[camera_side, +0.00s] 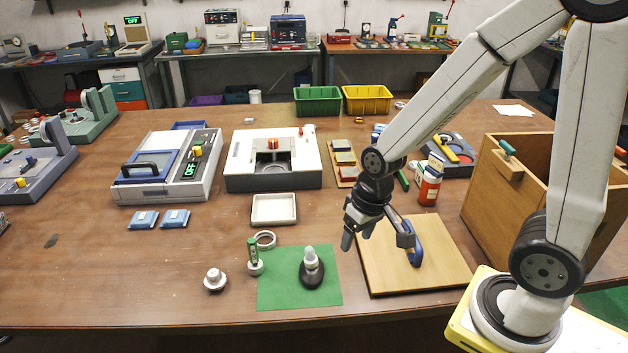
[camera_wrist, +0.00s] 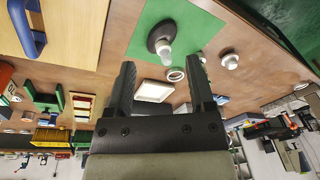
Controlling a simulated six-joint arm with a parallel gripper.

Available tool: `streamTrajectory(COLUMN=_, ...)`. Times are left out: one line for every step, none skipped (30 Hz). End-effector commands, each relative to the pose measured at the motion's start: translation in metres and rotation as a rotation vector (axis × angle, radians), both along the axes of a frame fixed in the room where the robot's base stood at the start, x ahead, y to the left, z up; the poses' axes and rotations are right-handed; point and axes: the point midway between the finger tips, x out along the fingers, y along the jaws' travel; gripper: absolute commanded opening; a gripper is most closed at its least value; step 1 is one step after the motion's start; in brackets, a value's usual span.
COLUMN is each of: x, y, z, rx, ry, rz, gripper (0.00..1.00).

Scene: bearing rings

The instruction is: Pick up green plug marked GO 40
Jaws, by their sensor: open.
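The green plug (camera_side: 254,252) stands upright on the table in the side view, just left of the green mat. It has a green grip above a round metal base; its marking is too small to read. In the wrist view it is mostly hidden behind the right-hand finger. My gripper (camera_side: 358,237) is open and empty, with its fingers pointing down. It hangs above the table between the green mat and the wooden board, to the right of the plug and apart from it. In the wrist view my open gripper (camera_wrist: 161,64) shows two dark, separated fingers.
The green mat (camera_side: 270,292) bears a dark-based part with a pale knob (camera_side: 312,268). A metal ring (camera_side: 265,240) lies close behind the plug, and a metal knob (camera_side: 215,280) stands to its left. A white tray (camera_side: 274,221) is behind. The wooden board (camera_side: 440,270) holds a blue handle (camera_side: 414,243).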

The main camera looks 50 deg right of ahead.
Motion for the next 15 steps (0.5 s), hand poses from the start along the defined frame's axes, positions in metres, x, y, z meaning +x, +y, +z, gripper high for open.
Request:
streamTrajectory(x=0.003, y=0.001, z=-0.004, rx=0.029, ry=0.029, rz=-0.055, gripper=0.69)
streamTrajectory(x=0.005, y=0.003, z=-0.007, rx=0.049, ry=0.046, rz=-0.092, gripper=0.69)
streamTrajectory(x=0.008, y=0.005, z=-0.01, rx=0.078, ry=0.071, rz=-0.143, gripper=0.69)
streamTrajectory(x=0.009, y=0.006, z=-0.012, rx=0.102, ry=0.091, rz=-0.184, gripper=0.69)
streamTrajectory(x=0.012, y=0.009, z=-0.015, rx=0.127, ry=0.111, rz=-0.226, gripper=0.69)
streamTrajectory(x=0.015, y=0.011, z=-0.018, rx=0.16, ry=0.137, rz=-0.282, gripper=0.69)
streamTrajectory(x=0.018, y=0.013, z=-0.02, rx=0.186, ry=0.156, rz=-0.323, gripper=0.69)
streamTrajectory(x=0.021, y=0.016, z=-0.023, rx=0.212, ry=0.177, rz=-0.365, gripper=0.69)
streamTrajectory(x=0.025, y=0.019, z=-0.026, rx=0.247, ry=0.203, rz=-0.421, gripper=0.69)
streamTrajectory(x=0.029, y=0.021, z=-0.028, rx=0.274, ry=0.222, rz=-0.461, gripper=0.69)
streamTrajectory(x=0.032, y=0.024, z=-0.031, rx=0.301, ry=0.241, rz=-0.502, gripper=0.69)
streamTrajectory(x=0.037, y=0.027, z=-0.033, rx=0.337, ry=0.266, rz=-0.556, gripper=0.69)
streamTrajectory(x=0.041, y=0.029, z=-0.036, rx=0.365, ry=0.284, rz=-0.597, gripper=0.69)
streamTrajectory(x=0.045, y=0.031, z=-0.038, rx=0.394, ry=0.302, rz=-0.636, gripper=0.69)
streamTrajectory(x=0.051, y=0.034, z=-0.041, rx=0.432, ry=0.326, rz=-0.689, gripper=0.69)
